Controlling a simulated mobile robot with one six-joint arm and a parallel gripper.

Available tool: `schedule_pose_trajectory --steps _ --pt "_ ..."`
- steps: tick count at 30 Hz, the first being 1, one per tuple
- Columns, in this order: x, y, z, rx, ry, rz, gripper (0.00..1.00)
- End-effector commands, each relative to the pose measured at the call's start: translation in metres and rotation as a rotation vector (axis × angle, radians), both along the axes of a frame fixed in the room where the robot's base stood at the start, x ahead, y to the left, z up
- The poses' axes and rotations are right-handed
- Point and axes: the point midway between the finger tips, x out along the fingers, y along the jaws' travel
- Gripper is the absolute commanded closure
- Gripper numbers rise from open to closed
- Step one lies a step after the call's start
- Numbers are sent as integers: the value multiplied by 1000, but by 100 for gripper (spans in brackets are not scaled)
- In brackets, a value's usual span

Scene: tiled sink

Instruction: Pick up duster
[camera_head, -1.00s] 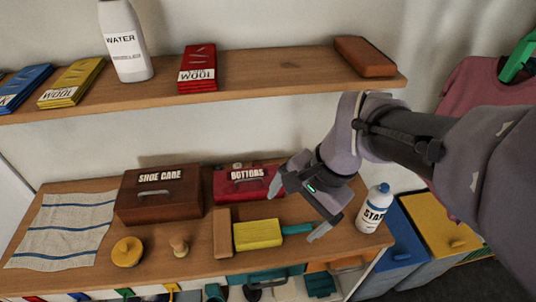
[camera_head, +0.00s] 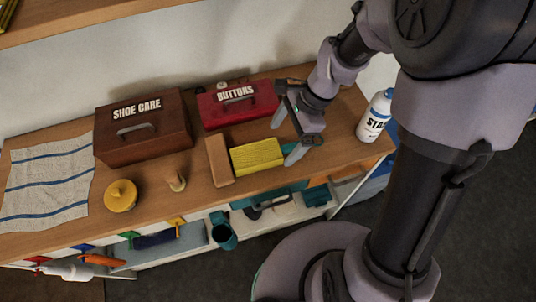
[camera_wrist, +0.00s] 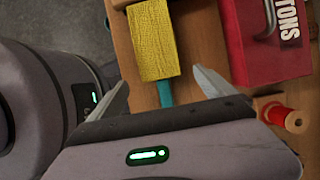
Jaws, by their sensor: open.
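The duster (camera_head: 257,156) has a yellow textured head and lies on the wooden shelf, right of a brown block. In the wrist view its yellow head (camera_wrist: 154,38) is at the top centre, with its teal handle (camera_wrist: 165,93) pointing toward my gripper. My gripper (camera_head: 284,141) is open and empty at the handle end of the duster. In the wrist view the handle lies between the two spread fingers of the gripper (camera_wrist: 161,82), with space on both sides. The fingers hide most of the handle in the head view. I cannot tell the gripper's exact height above it.
A red buttons box (camera_head: 238,103) stands close behind the duster, with a red spool (camera_wrist: 285,116) near it in the wrist view. A brown shoe care box (camera_head: 142,128), the brown block (camera_head: 219,160) and a starch bottle (camera_head: 375,118) flank the area. The shelf's front edge is close.

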Motion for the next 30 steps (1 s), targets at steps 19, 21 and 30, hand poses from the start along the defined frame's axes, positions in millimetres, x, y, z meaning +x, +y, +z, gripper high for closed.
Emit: schedule_pose_trajectory --steps 19,21,30 --pt "-6 24 -44 -1 -1 2 36" --pt "-6 24 -44 -1 -1 2 50" --pt "-5 24 -44 0 -1 2 80"
